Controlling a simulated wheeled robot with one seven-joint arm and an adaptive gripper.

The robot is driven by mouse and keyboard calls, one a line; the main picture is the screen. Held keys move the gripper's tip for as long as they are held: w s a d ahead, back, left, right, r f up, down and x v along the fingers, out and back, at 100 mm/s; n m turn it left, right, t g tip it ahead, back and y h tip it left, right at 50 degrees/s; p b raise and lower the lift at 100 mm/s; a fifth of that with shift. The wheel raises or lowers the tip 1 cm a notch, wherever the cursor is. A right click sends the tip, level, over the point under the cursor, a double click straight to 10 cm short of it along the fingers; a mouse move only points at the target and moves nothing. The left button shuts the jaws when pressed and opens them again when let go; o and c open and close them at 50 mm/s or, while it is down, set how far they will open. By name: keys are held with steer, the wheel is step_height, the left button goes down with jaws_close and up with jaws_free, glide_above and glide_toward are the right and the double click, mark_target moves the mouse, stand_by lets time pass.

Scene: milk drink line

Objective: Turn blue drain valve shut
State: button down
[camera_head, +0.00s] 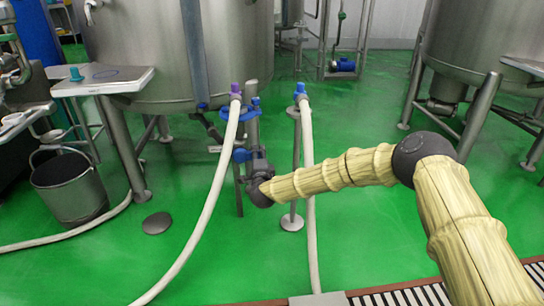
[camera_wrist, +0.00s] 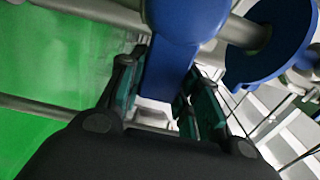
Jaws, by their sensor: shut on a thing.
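The blue drain valve (camera_head: 240,155) is on the pipework below the large steel tank, in the middle of the head view. In the wrist view its blue handle (camera_wrist: 170,68) runs down between the two fingers. My gripper (camera_wrist: 158,88) is shut on this handle, one finger on each side. In the head view my gripper (camera_head: 250,162) is at the valve, small and dark, and partly hides it. The handle's lower end and the exact finger contact are hard to make out. A larger round blue part (camera_wrist: 278,40) shows at the right in the wrist view.
A pale hose (camera_head: 205,215) hangs close left of my gripper, and another hose (camera_head: 308,180) runs down beside a metal stand (camera_head: 292,221). A steel tank (camera_head: 165,50) stands behind. A bucket (camera_head: 70,190) is at left. A slatted drain grate (camera_head: 400,297) lies in front.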

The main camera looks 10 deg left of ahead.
steer(key=shift+f, duration=0.15)
steer(key=c, duration=1)
jaws_free()
steer(key=shift+a, duration=0.1)
steer(key=v, duration=1.2)
steer(key=shift+w, duration=0.1)
